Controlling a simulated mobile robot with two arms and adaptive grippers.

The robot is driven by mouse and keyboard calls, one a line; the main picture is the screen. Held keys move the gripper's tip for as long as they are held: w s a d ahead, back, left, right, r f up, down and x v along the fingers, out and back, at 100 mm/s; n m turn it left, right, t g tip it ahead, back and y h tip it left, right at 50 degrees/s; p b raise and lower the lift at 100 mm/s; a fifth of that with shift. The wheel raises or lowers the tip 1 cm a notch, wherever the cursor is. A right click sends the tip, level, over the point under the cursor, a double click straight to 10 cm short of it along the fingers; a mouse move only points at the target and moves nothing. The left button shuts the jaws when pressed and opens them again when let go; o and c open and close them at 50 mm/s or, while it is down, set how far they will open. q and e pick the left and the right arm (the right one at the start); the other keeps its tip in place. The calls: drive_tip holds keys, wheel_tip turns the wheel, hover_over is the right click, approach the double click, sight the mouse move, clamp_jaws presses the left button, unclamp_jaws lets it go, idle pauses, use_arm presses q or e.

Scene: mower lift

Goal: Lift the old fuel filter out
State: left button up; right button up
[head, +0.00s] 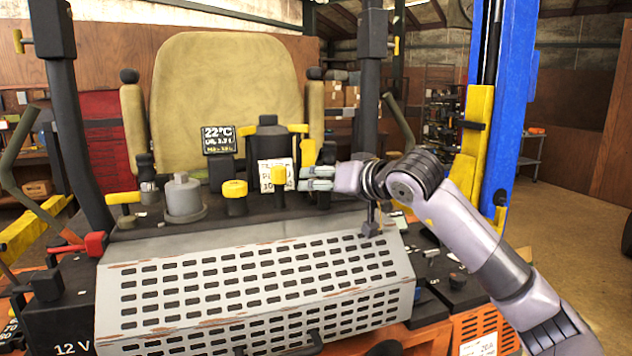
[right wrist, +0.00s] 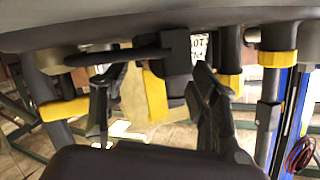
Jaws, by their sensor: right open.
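No part is clearly marked as the old fuel filter, so I cannot tell which it is. In the right wrist view, a yellow part (right wrist: 155,95) shows between the spread fingers of the right gripper (right wrist: 158,110); I see no contact. My left gripper is not in view.
A small display (head: 218,139) and a white label (head: 276,175) stand behind the deck parts. A slotted grey cover (head: 260,285) lies in front. Dark posts (head: 70,120) flank the seat (head: 225,90). A blue and yellow lift column (head: 515,100) rises at right.

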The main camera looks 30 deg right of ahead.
drive_tip(key=shift+w+f, duration=0.1)
drive_tip(key=shift+w, duration=0.2)
drive_tip(key=shift+s, duration=0.1)
drive_tip(key=shift+c, duration=0.3)
drive_tip(key=c, duration=1.1)
